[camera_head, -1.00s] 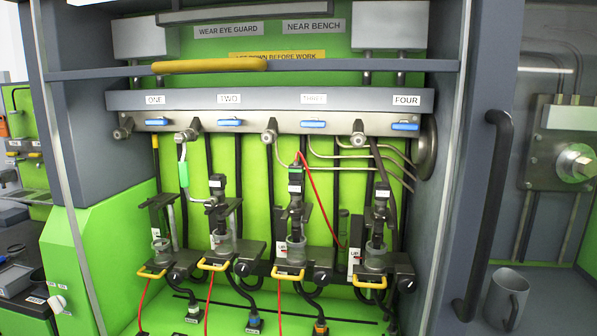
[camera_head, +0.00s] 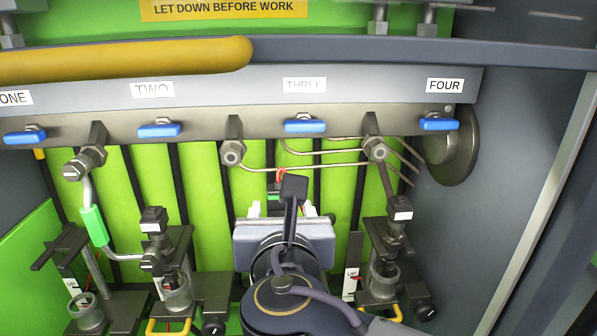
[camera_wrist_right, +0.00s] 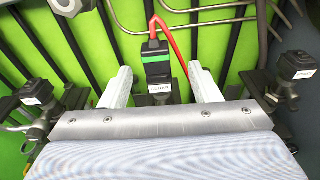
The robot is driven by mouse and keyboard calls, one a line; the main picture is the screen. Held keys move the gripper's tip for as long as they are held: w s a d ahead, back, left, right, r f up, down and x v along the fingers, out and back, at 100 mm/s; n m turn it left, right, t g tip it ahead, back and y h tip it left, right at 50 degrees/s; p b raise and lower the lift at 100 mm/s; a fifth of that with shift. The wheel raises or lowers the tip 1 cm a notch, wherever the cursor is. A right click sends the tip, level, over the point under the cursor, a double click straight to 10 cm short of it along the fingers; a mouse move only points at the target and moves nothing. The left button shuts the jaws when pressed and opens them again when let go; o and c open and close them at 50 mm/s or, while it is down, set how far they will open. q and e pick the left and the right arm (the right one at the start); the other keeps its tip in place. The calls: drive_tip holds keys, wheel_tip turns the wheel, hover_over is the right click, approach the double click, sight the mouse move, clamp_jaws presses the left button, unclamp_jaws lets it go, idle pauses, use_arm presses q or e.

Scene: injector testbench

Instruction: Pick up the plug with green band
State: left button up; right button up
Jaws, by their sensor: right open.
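The plug with the green band (camera_wrist_right: 156,62) is dark, with a red wire at its top and a white label below the band. It sits at station three, upright in the right wrist view. In the head view only a small part of the plug (camera_head: 273,205) shows; my right wrist and gripper hide the rest. My right gripper (camera_wrist_right: 163,86) is open, one pale finger on each side of the plug, with gaps visible between fingers and plug. In the head view the right gripper (camera_head: 282,209) is in front of station three. My left gripper is not in view.
Neighbouring dark plugs stand at station two (camera_head: 154,222) and station four (camera_head: 399,208). A metal rail (camera_head: 200,124) with blue valve handles runs above. Thin metal pipes (camera_head: 330,163) pass behind the gripper. A yellow padded bar (camera_head: 120,60) crosses in front at the top.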

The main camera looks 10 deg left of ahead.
sight(278, 189)
drive_tip(key=shift+w+a+r, duration=0.15)
drive_tip(key=shift+a+r, duration=0.1)
drive_tip(key=shift+a, duration=0.15)
drive_tip(key=p+x, duration=0.1)
drive_tip(key=x, duration=0.6)
drive_tip(key=shift+w+p, duration=0.15)
drive_tip(key=shift+p, duration=0.2)
drive_tip(key=c, duration=1.1)
drive_tip(key=shift+o, duration=0.2)
drive_tip(key=shift+r, duration=0.1)
